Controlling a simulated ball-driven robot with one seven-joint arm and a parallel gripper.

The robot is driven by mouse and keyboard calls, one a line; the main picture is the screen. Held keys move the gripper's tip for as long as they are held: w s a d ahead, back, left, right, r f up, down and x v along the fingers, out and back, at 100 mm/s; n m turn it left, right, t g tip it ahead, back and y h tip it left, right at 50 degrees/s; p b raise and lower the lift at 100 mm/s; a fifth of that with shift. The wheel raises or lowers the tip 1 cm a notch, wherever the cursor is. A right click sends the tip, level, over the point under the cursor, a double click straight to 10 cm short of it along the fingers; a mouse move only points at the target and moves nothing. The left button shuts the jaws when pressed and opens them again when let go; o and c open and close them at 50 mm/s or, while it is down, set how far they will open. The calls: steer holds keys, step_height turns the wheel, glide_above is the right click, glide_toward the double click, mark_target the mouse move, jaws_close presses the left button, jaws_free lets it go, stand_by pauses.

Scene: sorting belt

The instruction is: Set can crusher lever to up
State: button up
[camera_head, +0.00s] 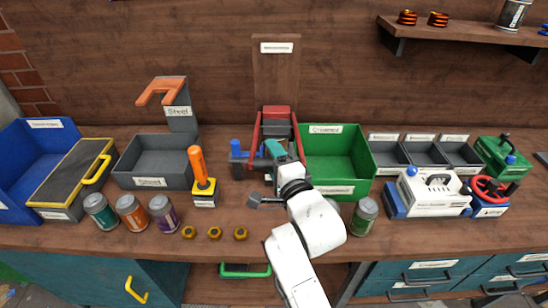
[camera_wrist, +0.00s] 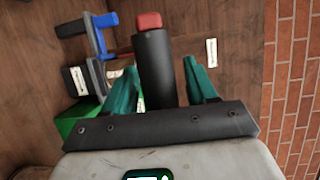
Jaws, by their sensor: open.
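The can crusher (camera_head: 276,112) stands at the back middle of the bench, with a red top and two red side bars. The bars look raised, but my gripper covers part of the machine, so I cannot tell the lever's exact position. My gripper (camera_head: 275,149) is at its front, teal fingers spread. In the wrist view a black cylinder with a red end (camera_wrist: 155,62) shows between the open fingers of my gripper (camera_wrist: 162,82), with gaps on both sides. I cannot tell whether this is the lever's grip.
A green bin (camera_head: 365,152) stands close on the right. A blue-handled piece (camera_head: 236,147) is beside the crusher on the left. An orange-handled lever (camera_head: 197,160) stands further left.

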steer(key=shift+c, duration=0.5)
jaws_close()
